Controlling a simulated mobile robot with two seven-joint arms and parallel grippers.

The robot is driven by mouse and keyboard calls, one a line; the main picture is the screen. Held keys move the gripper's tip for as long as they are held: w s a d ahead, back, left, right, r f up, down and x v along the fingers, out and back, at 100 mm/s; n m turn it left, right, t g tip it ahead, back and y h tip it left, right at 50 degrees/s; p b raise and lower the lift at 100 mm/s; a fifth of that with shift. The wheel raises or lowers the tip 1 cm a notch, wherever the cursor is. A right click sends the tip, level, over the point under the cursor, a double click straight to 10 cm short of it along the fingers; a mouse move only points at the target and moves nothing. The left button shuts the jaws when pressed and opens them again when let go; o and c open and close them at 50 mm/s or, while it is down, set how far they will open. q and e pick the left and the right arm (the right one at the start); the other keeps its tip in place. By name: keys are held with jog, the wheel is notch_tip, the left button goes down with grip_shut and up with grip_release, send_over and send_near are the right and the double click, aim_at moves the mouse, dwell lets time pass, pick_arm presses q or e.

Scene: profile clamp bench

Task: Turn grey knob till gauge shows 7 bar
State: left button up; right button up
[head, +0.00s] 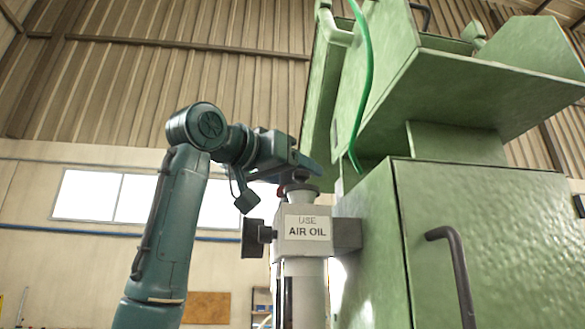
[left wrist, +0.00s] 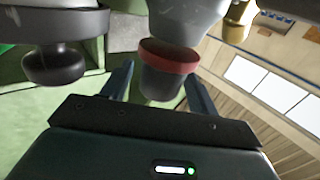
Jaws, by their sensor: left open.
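The grey knob (left wrist: 162,84), dark with a red collar at its base, sits between the two fingers of my left gripper (left wrist: 159,73) in the left wrist view. The fingers are open, with a gap visible on each side of it. In the head view my left gripper (head: 292,158) is just above the top of the grey unit (head: 303,246) labelled "USE AIR OIL", and covers most of the knob (head: 298,188). No gauge face or needle can be read. My right gripper is not in view.
A dark fitting (head: 254,238) sticks out left from the labelled unit. A green machine cabinet (head: 480,235) with a dark handle (head: 455,265) stands close on the right. The space left of my arm is open.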

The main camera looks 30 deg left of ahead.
pick_arm(q)
jog(key=shift+c, duration=0.3)
jog(key=c, duration=0.9)
jog(key=shift+m+h, duration=0.4)
jog(key=shift+h, duration=0.2)
jog(key=m+g+h, duration=0.1)
jog(key=h, duration=0.1)
jog(key=m+g+h, duration=0.1)
jog(key=m+h, duration=0.1)
jog(key=shift+g+h, duration=0.3)
jog(key=shift+h, duration=0.1)
jog(key=shift+m+g+h, duration=1.8)
jog(key=shift+m+h, duration=0.2)
jog(key=shift+h, duration=0.1)
jog(key=shift+g, duration=0.3)
jog(key=o, duration=1)
jog(key=shift+c, duration=0.2)
